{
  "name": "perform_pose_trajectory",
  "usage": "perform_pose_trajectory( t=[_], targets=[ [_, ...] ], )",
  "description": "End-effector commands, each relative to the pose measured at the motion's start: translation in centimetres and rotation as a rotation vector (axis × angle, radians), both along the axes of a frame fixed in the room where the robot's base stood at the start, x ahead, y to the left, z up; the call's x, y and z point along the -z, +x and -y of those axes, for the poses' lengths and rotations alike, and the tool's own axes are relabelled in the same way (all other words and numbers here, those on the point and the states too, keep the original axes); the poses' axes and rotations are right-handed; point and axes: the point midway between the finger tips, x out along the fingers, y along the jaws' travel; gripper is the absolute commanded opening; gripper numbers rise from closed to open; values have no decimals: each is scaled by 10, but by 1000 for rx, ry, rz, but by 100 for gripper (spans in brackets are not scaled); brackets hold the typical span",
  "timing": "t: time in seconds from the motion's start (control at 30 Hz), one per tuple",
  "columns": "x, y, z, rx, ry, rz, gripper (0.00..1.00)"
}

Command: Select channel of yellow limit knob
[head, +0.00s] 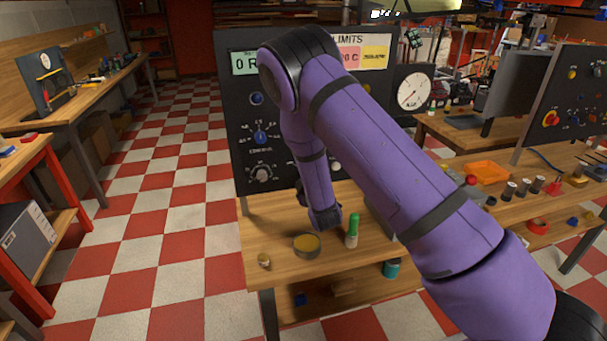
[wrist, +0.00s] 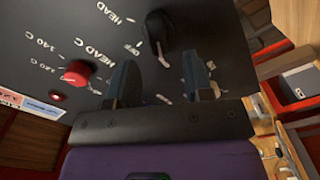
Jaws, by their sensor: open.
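My gripper (wrist: 160,62) is open and empty in the wrist view, with its two dark fingers apart in front of the black panel. A black knob (wrist: 158,28) with a pale pointer sits on the panel just beyond the gap between the fingers. Printing near it includes "HEAD C" and what looks like "OFF". A red knob (wrist: 77,72) stands left of the fingers, by temperature marks.
A blue knob (head: 260,137) and a silver knob (head: 262,173) are on the panel's left side. A green-capped bottle (head: 352,231) and a round tin (head: 307,245) stand on the bench before it. A dial gauge (head: 413,91) is at its right.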

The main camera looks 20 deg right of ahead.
Motion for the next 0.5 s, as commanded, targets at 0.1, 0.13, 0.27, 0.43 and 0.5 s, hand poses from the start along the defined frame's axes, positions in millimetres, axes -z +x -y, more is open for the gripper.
perform_pose_trajectory(
  t=[0.1,0.13,0.27,0.43,0.5],
  targets=[
    [0,-24,-1,-1,-1,-3,47],
    [0,-30,-1,-1,-1,-3,47],
    [0,-50,-1,-1,-1,-3,47],
    [0,-67,-1,-1,0,-2,47],
    [0,-69,-1,-2,0,0,47]
  ],
)
